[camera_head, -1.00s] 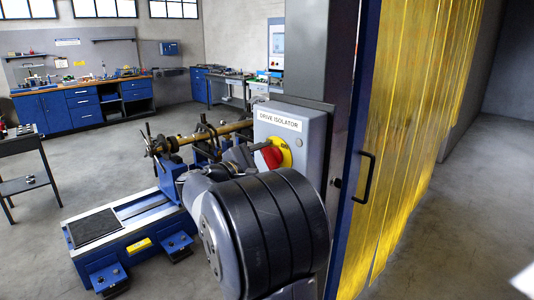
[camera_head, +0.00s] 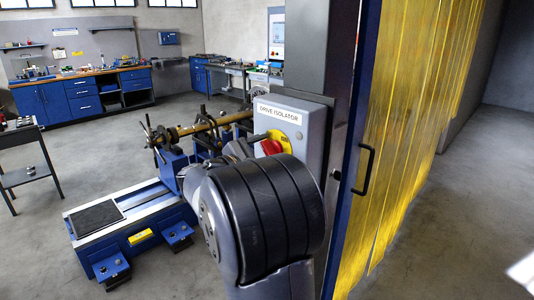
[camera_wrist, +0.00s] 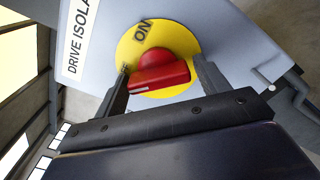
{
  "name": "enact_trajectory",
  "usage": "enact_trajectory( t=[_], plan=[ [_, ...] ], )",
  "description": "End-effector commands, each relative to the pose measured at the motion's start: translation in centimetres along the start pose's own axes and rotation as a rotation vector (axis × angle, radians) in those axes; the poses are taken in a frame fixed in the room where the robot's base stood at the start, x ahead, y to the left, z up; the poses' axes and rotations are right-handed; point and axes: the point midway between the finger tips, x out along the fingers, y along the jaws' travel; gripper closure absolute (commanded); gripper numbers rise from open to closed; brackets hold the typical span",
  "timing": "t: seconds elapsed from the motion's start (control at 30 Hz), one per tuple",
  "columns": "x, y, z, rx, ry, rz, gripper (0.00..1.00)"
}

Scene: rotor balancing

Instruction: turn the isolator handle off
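The grey drive isolator box (camera_head: 309,122) carries a yellow disc (camera_head: 285,139) with a red handle (camera_head: 271,147). In the wrist view, the yellow disc (camera_wrist: 183,45) fills the upper middle, with "ON" printed near its top. The red handle (camera_wrist: 160,76) lies nearly level across the picture, with a small white mark at its left end. My gripper (camera_wrist: 161,66) is open, with one finger on each side of the handle, close to its ends. I cannot tell whether either finger touches it. My arm hides most of the gripper in the head view.
A blue balancing machine (camera_head: 135,225) with a brass-coloured shaft stands left of the isolator. Yellow strip curtains (camera_head: 405,130) and a blue post with a black door handle (camera_head: 363,172) stand to the right. A blue workbench (camera_head: 75,98) is at the back left.

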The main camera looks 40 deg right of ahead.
Motion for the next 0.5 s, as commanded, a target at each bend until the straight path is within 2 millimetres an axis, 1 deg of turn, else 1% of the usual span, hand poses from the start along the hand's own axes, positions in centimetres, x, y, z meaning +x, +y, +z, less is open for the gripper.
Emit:
enact_trajectory(
  t=[0.03, 0.1, 0.37, 0.5],
  plan=[
    [0.0, 0.0, 0.0, 0.001, 0.000, 0.000, 0.26],
    [0.0, 0.0, 0.0, 0.002, 0.000, 0.000, 0.20],
    [-0.1, 0.1, 0.1, 0.003, 0.000, 0.001, 0.20],
    [-1.4, 0.1, -0.1, 0.003, 0.001, 0.004, 0.20]
  ],
)
